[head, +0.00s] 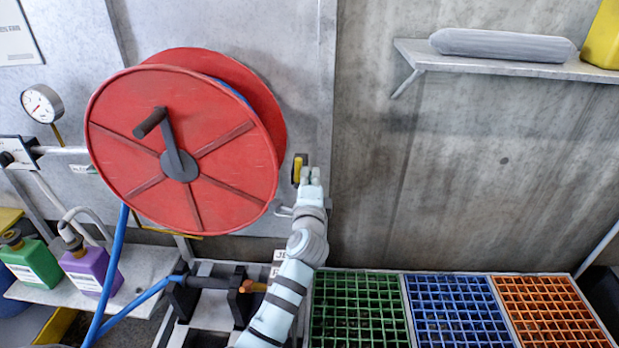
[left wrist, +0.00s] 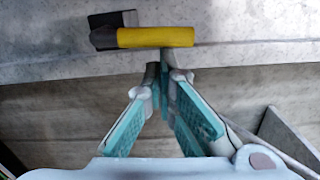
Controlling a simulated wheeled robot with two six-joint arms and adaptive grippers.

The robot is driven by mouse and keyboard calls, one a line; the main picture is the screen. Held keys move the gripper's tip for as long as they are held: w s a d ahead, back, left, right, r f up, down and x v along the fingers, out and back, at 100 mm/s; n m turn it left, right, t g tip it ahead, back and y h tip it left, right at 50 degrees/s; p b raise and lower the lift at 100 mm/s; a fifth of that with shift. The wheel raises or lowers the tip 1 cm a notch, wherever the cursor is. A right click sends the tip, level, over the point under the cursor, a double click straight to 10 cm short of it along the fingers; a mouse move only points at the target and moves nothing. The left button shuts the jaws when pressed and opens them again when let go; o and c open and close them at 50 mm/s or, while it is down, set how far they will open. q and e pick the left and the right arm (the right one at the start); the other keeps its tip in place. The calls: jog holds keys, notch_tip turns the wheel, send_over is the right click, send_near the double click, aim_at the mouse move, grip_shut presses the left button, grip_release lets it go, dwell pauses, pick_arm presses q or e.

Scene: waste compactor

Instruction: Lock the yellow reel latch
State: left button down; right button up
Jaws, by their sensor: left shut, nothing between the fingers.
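The yellow reel latch (head: 297,170) is on the grey wall panel just right of the red reel (head: 190,150). In the left wrist view the latch (left wrist: 155,37) is a yellow bar lying crosswise with a dark block at its left end. My left gripper (head: 311,174) is right beside the latch. In the left wrist view its fingertips (left wrist: 165,68) are together with nothing between them, just below the yellow bar. I cannot tell whether they touch it. My right gripper is not seen.
A pressure gauge (head: 42,104) is at the left. Green (head: 30,262) and purple (head: 92,270) bottles stand lower left. Green (head: 358,312), blue (head: 460,310) and orange (head: 553,310) grids lie lower right. A shelf (head: 480,66) juts out upper right. The wall below it is clear.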

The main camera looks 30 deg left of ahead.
pick_arm(q)
jog(key=shift+s, duration=0.15)
jog(key=v, duration=0.7)
jog(key=shift+s+d, duration=0.1)
jog(key=shift+d, duration=0.05)
dwell(0.3)
